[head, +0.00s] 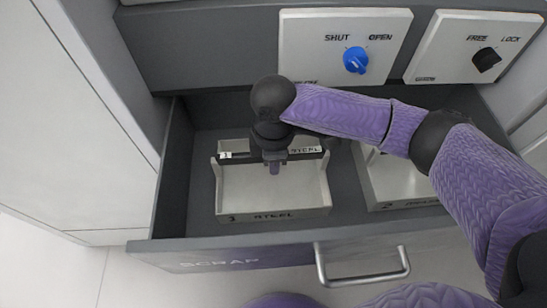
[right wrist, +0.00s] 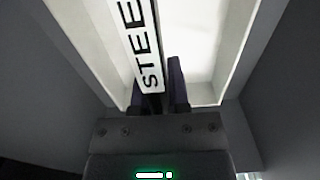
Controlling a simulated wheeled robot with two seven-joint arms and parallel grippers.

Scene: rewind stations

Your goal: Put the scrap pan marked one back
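The scrap pan marked one (head: 272,190) is a pale, open-topped box with dark STEEL lettering on its front. It sits in the left part of the open drawer, level as far as I can tell. White labels with a 1 and STEEL show along its far edge. My right gripper (head: 274,165) points down over the far middle of this pan and hides part of that edge. In the right wrist view its two fingers (right wrist: 158,92) stand close together on either side of the pan's labelled strip (right wrist: 142,45). My left gripper is not in view.
The drawer marked SCRAP (head: 215,262) is pulled out, with a metal handle (head: 362,266) on its front. A second pan marked 2 (head: 400,187) stands to the right, partly under my arm. Above are a blue SHUT/OPEN knob (head: 356,60) and a black FREE/LOCK knob (head: 486,59).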

